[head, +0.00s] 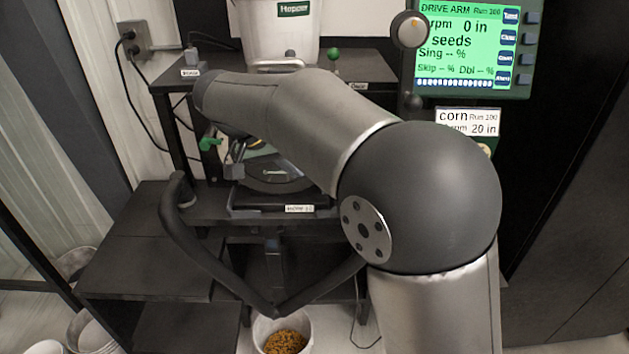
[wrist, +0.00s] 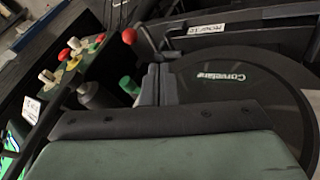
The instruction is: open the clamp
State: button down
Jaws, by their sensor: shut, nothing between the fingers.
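My gripper (wrist: 158,72) shows in the wrist view with its two fingers together and nothing between them. Just left of the fingers is a green-tipped part (wrist: 130,86), and above it a red ball knob (wrist: 128,36). A large dark round cover (wrist: 245,95) with white lettering lies right of the fingers. I cannot tell whether the fingers touch any of these. In the head view a green handle (head: 209,143) sits at the left of the seed meter (head: 272,174); it may be the clamp.
A white hopper (head: 278,30) stands on the upper shelf (head: 352,68), near a green ball knob (head: 333,54). A monitor (head: 472,45) is at upper right. A bucket of seed (head: 268,325) stands below. In the wrist view, several coloured knobs (wrist: 72,55) line the left.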

jog(key=w+d+f, duration=0.2)
jog(key=d+f, duration=0.6)
jog(key=shift+w+d+f+p, duration=0.15)
jog(key=shift+w+f+p, duration=0.05)
jog(key=shift+f+p, duration=0.1)
